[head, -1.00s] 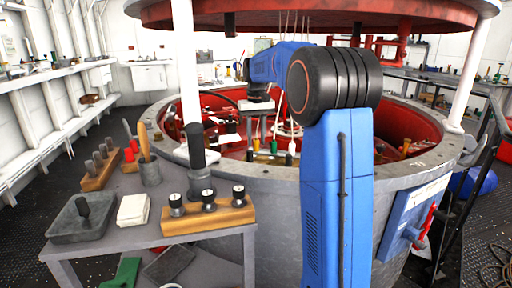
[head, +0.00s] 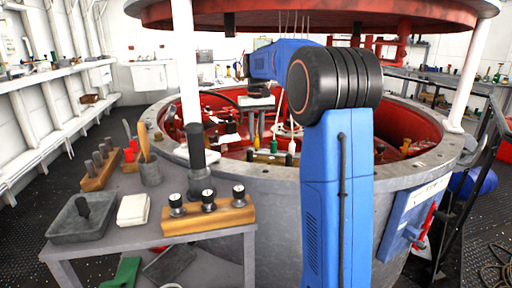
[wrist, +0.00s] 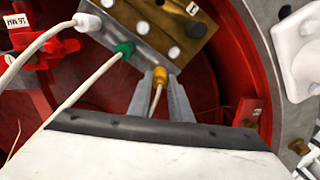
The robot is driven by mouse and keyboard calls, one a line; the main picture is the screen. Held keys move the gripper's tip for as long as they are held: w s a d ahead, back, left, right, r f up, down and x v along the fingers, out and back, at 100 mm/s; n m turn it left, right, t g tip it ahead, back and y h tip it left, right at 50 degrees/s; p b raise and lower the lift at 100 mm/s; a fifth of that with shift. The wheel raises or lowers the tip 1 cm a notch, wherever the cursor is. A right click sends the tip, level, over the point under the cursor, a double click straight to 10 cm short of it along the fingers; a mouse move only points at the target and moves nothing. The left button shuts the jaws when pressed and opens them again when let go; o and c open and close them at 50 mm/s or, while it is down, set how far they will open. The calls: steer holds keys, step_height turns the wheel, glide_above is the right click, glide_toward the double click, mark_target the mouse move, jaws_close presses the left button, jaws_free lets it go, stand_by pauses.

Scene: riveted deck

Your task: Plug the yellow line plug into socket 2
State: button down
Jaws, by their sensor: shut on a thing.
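The yellow plug (wrist: 160,78) sits between my gripper's fingers (wrist: 160,92) in the wrist view, with a pale cable running back from it. It is at the edge of a grey-faced block with a brass-coloured top (wrist: 165,28) and several round white spots. Whether the plug is seated in the block or just apart from it cannot be told. A green plug (wrist: 124,48) and a white plug (wrist: 88,21) are beside it on the grey face. In the head view the yellow plug (head: 256,143) is small, below my gripper's wrist. No socket number is legible.
A round grey tank with a red inside (head: 440,125) surrounds the work. White posts (head: 187,75) stand at its rim. A grey bench (head: 120,205) at front left carries a tray, blocks and tools. A white fitting (wrist: 298,55) is at right in the wrist view.

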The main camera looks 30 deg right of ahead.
steer(key=shift+r, duration=0.65)
steer(key=shift+r, duration=0.7)
steer(key=shift+r, duration=0.15)
stand_by(0.8)
